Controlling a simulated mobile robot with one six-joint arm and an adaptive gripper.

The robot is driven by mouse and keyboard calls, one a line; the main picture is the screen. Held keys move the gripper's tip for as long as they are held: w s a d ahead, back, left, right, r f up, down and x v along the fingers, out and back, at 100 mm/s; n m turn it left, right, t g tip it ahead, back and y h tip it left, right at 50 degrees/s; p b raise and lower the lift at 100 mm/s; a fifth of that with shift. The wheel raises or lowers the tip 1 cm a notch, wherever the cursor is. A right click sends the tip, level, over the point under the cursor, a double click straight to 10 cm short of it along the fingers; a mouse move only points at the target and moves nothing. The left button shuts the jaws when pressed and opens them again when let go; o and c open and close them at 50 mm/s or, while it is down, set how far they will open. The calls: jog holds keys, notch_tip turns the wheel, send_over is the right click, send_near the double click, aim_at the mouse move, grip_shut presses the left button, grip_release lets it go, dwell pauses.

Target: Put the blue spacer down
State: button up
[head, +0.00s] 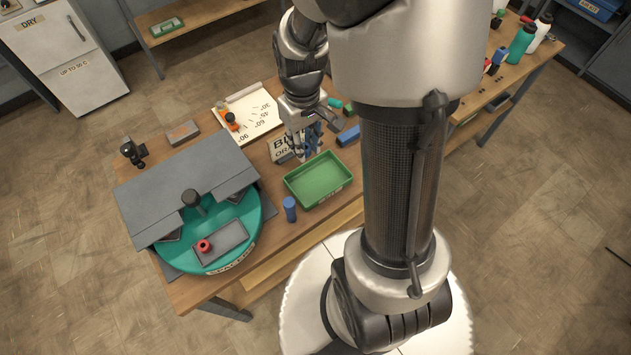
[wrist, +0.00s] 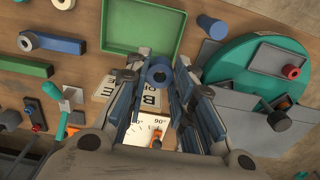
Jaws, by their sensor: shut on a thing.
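My gripper (wrist: 160,78) is shut on the blue spacer (wrist: 160,69), a short blue cylinder with a round hole, seen end-on between the fingertips in the wrist view. In the head view my gripper (head: 308,145) is over the printed label card (head: 283,148), behind the green tray (head: 320,182). The card, partly hidden by my fingers, also shows in the wrist view (wrist: 152,98). I cannot tell how high the spacer is above the table.
An angle board (head: 250,112) lies behind left. A blue bar (head: 348,136) lies right.

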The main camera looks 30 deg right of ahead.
aim_at(307, 189)
notch_tip(307, 189, down, 18)
jog(key=b, duration=0.6)
jog(key=shift+w+f, duration=0.15)
jog(key=shift+f, duration=0.05)
jog(key=o, duration=0.3)
jog(key=shift+f, duration=0.15)
jog(key=shift+o, duration=1)
